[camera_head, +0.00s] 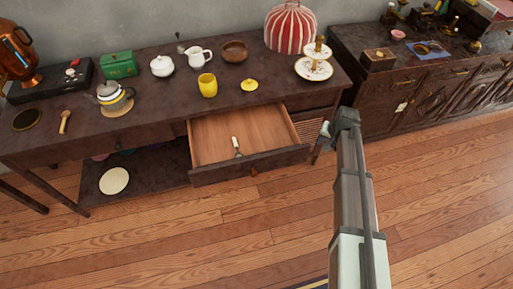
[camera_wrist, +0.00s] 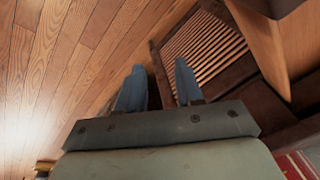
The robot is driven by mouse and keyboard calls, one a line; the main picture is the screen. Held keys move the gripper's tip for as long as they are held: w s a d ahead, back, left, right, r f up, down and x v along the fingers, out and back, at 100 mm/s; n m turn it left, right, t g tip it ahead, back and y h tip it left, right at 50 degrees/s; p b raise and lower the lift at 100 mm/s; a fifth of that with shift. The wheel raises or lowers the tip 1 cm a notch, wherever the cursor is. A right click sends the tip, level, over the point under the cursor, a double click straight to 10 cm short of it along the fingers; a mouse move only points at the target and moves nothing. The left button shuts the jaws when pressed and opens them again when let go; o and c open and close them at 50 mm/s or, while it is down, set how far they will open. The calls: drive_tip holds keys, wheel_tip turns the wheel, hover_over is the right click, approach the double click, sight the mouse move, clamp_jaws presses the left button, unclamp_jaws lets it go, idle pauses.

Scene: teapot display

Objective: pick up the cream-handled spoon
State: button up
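The cream-handled spoon (camera_head: 236,145) lies in the open wooden drawer (camera_head: 205,137) of the long dark table, its cream end toward the back and its darker end toward the drawer front. My gripper (camera_head: 326,129) is to the right of the drawer, beside the table's right end, apart from the spoon. In the wrist view my gripper (camera_wrist: 160,84) shows two blue fingers spread apart with nothing between them. The spoon does not show in the wrist view.
The tabletop holds a yellow cup (camera_head: 208,86), a white pitcher (camera_head: 199,57), a wooden bowl (camera_head: 235,51), a tiered stand (camera_head: 314,68) and a striped cover (camera_head: 290,28). A dark cabinet (camera_head: 430,85) stands at right. The floor (camera_head: 230,235) in front is clear.

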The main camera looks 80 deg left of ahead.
drive_tip(key=s+a+r+n, duration=0.1)
drive_tip(key=s+a+r, duration=0.4)
drive_tip(key=s+a, duration=0.2)
wheel_tip(320, 180, up, 5)
drive_tip(key=n+h, duration=0.3)
drive_tip(key=n, duration=0.3)
hover_over(237, 149)
wheel_tip(237, 149, down, 12)
drive_tip(key=shift+f, duration=0.25)
clamp_jaws()
